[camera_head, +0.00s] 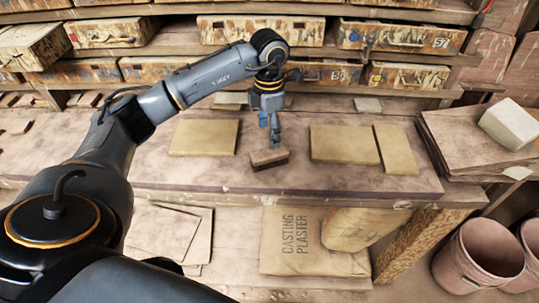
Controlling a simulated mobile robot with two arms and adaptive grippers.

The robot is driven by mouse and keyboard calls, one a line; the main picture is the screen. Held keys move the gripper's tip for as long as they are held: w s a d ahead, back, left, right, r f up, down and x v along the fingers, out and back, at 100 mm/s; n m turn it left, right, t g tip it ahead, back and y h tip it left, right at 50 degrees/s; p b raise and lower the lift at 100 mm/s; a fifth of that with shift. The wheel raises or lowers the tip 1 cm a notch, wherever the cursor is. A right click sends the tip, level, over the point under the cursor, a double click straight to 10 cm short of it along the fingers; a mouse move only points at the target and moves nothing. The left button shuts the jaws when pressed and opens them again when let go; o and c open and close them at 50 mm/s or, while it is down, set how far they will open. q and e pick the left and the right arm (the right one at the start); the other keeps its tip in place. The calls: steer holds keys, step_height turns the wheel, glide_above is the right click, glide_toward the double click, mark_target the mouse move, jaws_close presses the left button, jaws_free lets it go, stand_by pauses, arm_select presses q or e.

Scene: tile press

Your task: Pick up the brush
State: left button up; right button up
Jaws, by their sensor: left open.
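The brush (269,159) is a small brown block-shaped piece with a darker lower edge, on the workbench (215,178) near its middle. My left gripper (274,143) points down just above and behind the brush, with its fingers open. The fingertips are close to the brush's top; I cannot tell whether they touch it. My right gripper is not in view.
Yellowish flat tiles lie left (204,137) and right (344,144) of the brush. A stack of boards (470,145) with a pale block (510,124) stands at the right. Drawers (262,31) line the back. A casting plaster bag (300,245) lies below the bench.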

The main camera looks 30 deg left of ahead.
mark_target(269, 152)
arm_select(q)
step_height(269, 152, down, 4)
steer(key=shift+f+p, duration=0.15)
steer(key=shift+p, duration=0.2)
step_height(269, 152, down, 4)
steer(key=shift+d+f+p, duration=0.1)
steer(key=shift+p, duration=1)
steer(key=shift+f, duration=0.55)
steer(key=c, duration=1.3)
